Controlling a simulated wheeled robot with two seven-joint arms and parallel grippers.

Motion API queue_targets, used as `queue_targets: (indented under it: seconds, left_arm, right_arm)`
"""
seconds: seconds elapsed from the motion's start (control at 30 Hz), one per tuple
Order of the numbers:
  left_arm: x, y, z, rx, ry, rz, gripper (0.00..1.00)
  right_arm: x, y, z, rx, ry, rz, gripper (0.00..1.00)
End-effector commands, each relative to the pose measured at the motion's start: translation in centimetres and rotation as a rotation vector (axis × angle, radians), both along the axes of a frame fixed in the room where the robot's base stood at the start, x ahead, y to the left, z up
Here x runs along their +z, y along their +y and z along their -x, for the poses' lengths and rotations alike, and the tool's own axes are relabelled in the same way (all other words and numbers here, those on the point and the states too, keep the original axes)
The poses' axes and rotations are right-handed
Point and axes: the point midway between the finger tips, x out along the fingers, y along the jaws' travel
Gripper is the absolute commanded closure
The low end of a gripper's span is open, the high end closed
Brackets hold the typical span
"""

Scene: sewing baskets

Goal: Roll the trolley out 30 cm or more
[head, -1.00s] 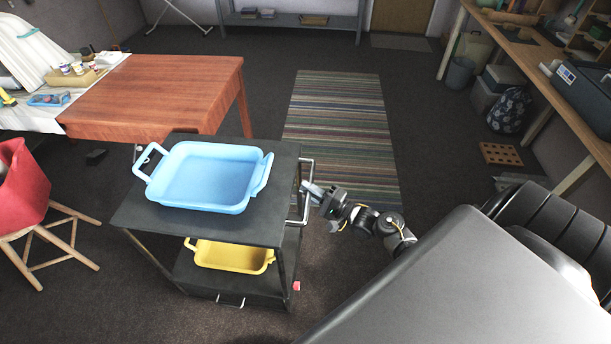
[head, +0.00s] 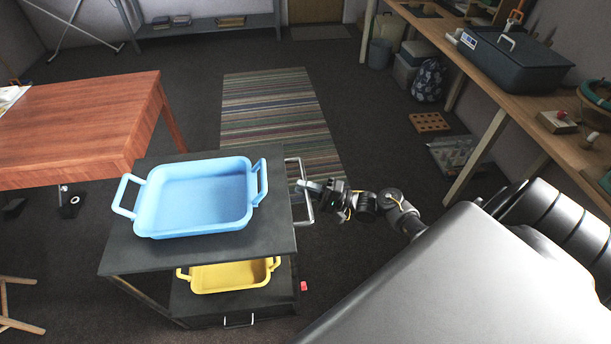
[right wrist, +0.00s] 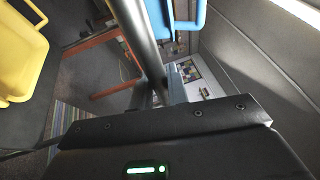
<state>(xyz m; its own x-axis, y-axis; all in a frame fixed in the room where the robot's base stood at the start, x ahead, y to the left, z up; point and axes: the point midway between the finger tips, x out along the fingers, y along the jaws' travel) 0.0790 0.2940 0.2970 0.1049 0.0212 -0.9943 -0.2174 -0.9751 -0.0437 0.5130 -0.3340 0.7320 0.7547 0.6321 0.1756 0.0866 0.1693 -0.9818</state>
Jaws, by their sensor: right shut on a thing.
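The dark two-shelf trolley (head: 270,236) stands in front of me, left of the middle in the head view. A blue tray (head: 195,196) lies on its top shelf and a yellow tray (head: 228,277) on its lower shelf. A metal handle (head: 307,207) is on its right side. My right gripper (head: 312,188) is at this handle and shut on it. In the right wrist view the handle bar (right wrist: 140,38) runs down close to the gripper, with the yellow tray (right wrist: 22,50) at left. My left gripper is not in view.
A wooden table (head: 85,125) stands close behind the trolley at left. A striped rug (head: 275,115) lies beyond the trolley. A workbench (head: 510,105) runs along the right, with a bag (head: 427,80) and bins below. Dark floor lies between rug and bench.

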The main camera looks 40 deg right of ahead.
Motion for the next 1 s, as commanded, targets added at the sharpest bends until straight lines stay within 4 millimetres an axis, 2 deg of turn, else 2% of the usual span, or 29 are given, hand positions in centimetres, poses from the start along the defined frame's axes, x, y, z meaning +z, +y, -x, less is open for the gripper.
queue_targets:
  seconds: [0.27, 0.3, 0.47, 0.77, 0.87, 1.0]
  left_arm:
    - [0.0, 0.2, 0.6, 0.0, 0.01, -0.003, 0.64]
    - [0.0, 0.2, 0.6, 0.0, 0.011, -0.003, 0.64]
    - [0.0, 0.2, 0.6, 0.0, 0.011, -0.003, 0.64]
    - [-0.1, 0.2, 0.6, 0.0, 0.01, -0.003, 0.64]
    - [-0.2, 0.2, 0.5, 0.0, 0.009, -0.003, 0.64]
    - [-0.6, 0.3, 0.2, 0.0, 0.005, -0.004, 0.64]
  right_arm:
    - [0.3, -0.5, -0.2, -0.01, -0.009, 0.004, 1.0]
    - [0.3, -0.5, -0.2, -0.011, -0.009, 0.004, 0.83]
    - [0.3, -0.4, -0.1, -0.009, -0.007, 0.003, 0.62]
    - [0.1, -0.4, 0.1, -0.006, -0.003, 0.001, 0.62]
    - [-0.2, -0.9, 0.7, -0.007, -0.003, 0.003, 0.62]
    - [-0.7, -2.5, 2.5, -0.007, -0.001, 0.004, 0.62]
